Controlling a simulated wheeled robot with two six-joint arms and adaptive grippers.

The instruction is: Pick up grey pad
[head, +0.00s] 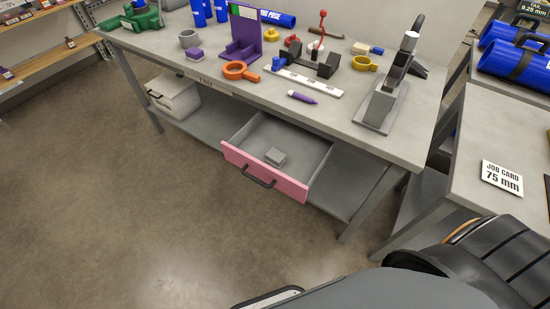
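A small grey pad (275,157) lies on the floor of an open drawer with a pink front (264,177). The drawer is pulled out from under the grey workbench, and a dark handle is on its front. The pad sits towards the front of the drawer, apart from its walls. Part of my own dark arm or body fills the lower right of the head view. Neither of my grippers can be seen, and nothing touches the pad.
The workbench (345,125) carries a purple stand (244,38), an orange ring clamp (240,70), a white ruler (306,82), a purple marker (302,97) and a grey press (385,95). A side table with a job card (502,178) is at right. The floor before the drawer is clear.

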